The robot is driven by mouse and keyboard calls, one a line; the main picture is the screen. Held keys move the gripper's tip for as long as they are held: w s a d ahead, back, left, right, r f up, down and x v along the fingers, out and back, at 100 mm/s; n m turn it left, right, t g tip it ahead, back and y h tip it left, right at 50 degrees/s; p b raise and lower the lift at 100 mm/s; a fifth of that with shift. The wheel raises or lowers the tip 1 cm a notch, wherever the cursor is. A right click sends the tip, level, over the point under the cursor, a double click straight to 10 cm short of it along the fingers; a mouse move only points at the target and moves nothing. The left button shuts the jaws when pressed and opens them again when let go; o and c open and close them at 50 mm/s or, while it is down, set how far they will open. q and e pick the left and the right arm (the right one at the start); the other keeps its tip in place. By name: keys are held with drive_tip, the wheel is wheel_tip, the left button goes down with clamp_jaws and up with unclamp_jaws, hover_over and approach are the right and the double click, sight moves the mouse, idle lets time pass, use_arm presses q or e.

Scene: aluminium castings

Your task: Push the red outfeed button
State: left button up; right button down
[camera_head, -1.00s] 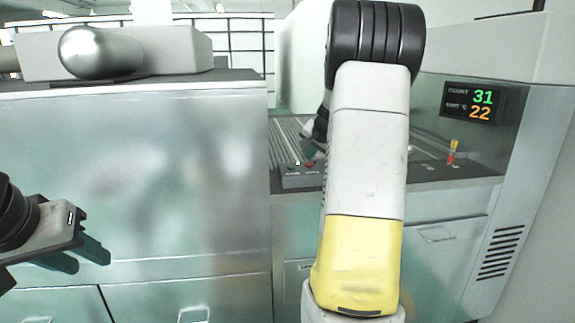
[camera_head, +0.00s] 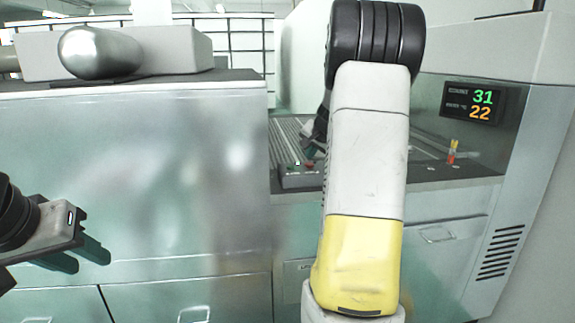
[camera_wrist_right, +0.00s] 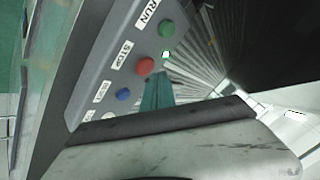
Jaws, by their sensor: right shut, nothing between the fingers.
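The red button (camera_wrist_right: 144,65) sits beside the STOP label on a grey control box (camera_wrist_right: 105,72). In the head view, the red button (camera_head: 310,163) is small on top of the control box (camera_head: 300,181). My right gripper (camera_wrist_right: 157,88) is shut and empty, its teal fingertips close beside the red button in the wrist view. I cannot tell whether they touch it. In the head view, my right arm hides part of this gripper. My left gripper (camera_head: 91,257) is open and empty at the far left, well away from the box.
A green button (camera_wrist_right: 166,28) by the RUN label, a blue button (camera_wrist_right: 123,95) and a white button share the box. A roller conveyor (camera_head: 290,133) lies behind it. A steel cabinet (camera_head: 150,190) fills the left. A counter display (camera_head: 470,103) is at right.

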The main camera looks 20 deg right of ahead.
sight(310, 165)
drive_tip(key=shift+f, duration=0.1)
idle(0.7)
drive_tip(key=shift+f, duration=0.3)
drive_tip(key=shift+f, duration=0.5)
idle(0.6)
idle(0.3)
drive_tip(key=shift+r, duration=0.9)
drive_tip(key=shift+r, duration=2.5)
